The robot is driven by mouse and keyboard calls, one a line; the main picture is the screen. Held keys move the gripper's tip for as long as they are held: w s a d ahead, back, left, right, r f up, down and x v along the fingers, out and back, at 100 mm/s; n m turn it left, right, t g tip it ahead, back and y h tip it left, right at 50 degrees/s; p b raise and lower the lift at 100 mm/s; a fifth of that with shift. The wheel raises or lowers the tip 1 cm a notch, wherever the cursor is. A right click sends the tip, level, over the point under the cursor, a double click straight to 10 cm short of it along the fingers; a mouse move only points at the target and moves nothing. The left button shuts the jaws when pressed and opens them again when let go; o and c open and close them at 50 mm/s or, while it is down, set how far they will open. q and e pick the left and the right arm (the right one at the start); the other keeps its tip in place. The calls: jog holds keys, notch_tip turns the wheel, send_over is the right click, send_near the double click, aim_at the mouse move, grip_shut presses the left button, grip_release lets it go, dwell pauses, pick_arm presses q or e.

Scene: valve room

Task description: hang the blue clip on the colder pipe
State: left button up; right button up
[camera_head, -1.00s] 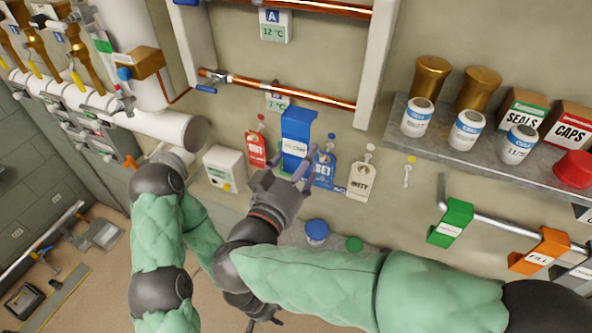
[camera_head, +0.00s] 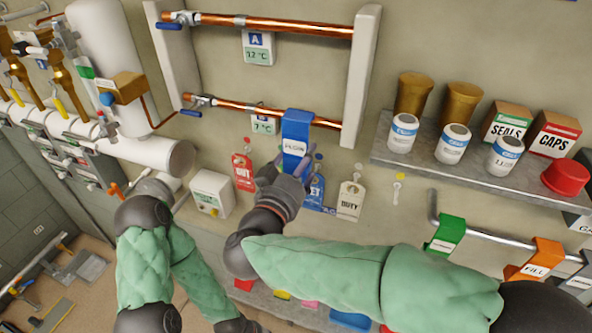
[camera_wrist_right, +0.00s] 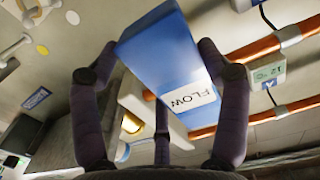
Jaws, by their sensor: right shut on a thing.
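The blue clip (camera_head: 296,135), with a white label reading FLOW in the right wrist view (camera_wrist_right: 172,65), is upright in my right gripper (camera_head: 290,172), whose fingers are shut on its lower part. In the head view the clip's top overlaps the lower copper pipe (camera_head: 240,107); I cannot tell whether it touches or hooks over it. A tag on the lower pipe (camera_head: 263,124) reads 7 °C. The upper copper pipe (camera_head: 300,26) has tag A (camera_head: 258,48) reading 12 °C. My left arm is folded at the lower left; its fingers are out of frame.
Red (camera_head: 243,172) and white (camera_head: 349,201) tags hang on the wall beside my right gripper. A shelf (camera_head: 385,157) with jars and boxes stands to the right. A rail (camera_head: 480,231) below it carries green and orange clips. White uprights (camera_head: 361,75) hold the pipes.

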jog(key=shift+w+d+f+b, duration=0.2)
jog(key=shift+w+d+b, duration=0.05)
jog(key=shift+w, duration=0.45)
jog(key=shift+w+d+f+b, duration=0.2)
jog(key=shift+w+b, duration=0.1)
jog(key=shift+w, duration=0.35)
jog(key=shift+w+d+f+b, duration=0.2)
jog(key=shift+w+d+b, duration=0.05)
jog(key=shift+w, duration=0.45)
jog(key=o, duration=1.2)
